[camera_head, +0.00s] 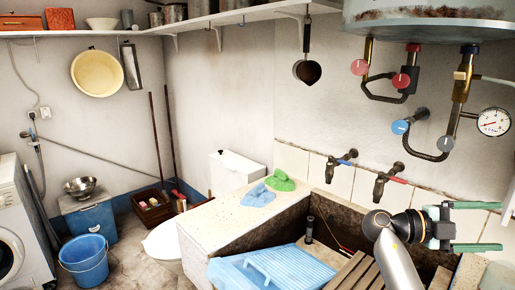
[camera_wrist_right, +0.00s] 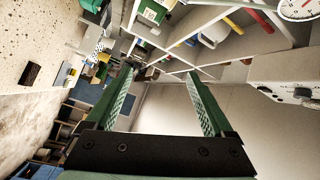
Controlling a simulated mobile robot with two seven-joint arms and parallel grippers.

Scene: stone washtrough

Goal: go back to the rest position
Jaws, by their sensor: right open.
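My right gripper (camera_head: 478,226) is at the right of the head view, raised over the right end of the stone trough (camera_head: 275,219). Its two green fingers are spread apart and point right, with nothing between them. In the right wrist view the same gripper (camera_wrist_right: 160,95) shows both fingers apart and empty, facing shelves and the room beyond. My left gripper does not show in either view.
A blue washboard (camera_head: 290,268) lies at the trough. A blue cloth (camera_head: 258,196) and a green cloth (camera_head: 280,180) lie on the stone ledge. Taps (camera_head: 385,182) and a boiler gauge (camera_head: 493,122) are near my right arm. A blue bucket (camera_head: 88,262) stands on the floor.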

